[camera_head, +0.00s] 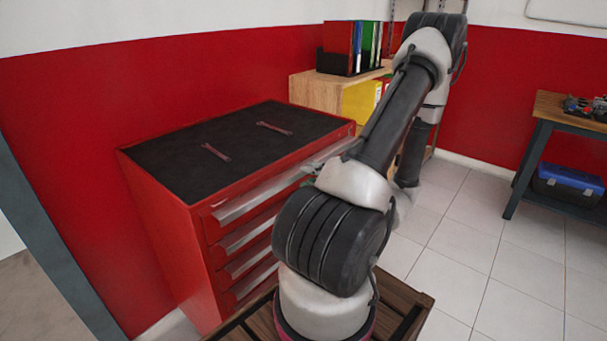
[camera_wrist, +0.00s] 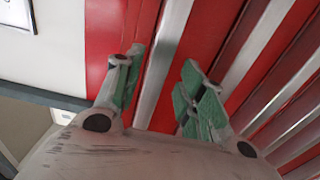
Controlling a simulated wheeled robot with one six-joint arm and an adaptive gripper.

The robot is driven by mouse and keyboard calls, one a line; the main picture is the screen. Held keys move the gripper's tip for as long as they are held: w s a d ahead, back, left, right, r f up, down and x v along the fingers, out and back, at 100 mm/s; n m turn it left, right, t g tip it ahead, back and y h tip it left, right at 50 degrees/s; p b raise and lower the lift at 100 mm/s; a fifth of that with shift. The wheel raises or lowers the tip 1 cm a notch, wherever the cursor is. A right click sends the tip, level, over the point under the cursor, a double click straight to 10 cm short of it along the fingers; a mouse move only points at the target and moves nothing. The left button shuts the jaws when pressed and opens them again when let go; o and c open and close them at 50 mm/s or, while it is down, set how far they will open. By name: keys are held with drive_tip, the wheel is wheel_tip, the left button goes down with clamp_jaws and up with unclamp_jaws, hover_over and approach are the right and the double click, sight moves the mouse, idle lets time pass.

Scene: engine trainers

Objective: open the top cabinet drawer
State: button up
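The red cabinet (camera_head: 170,230) stands against the wall in the head view, with a stack of drawers that all look shut. A pale handle (camera_wrist: 168,45), apparently the top drawer's, runs between the fingers. I cannot tell whether either finger touches it.
Two wrenches (camera_head: 272,128) (camera_head: 216,152) lie on the cabinet's black top. A wooden shelf (camera_head: 312,90) with folders stands behind it. A workbench (camera_head: 547,115) with a blue box (camera_head: 567,185) below is at the right. Tiled floor (camera_head: 470,250) between is clear.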

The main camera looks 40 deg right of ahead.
sight(305, 174)
drive_tip(key=shift+w+a, duration=0.1)
drive_tip(key=shift+w, duration=1.55)
clamp_jaws()
drive_tip(key=shift+s, duration=0.1)
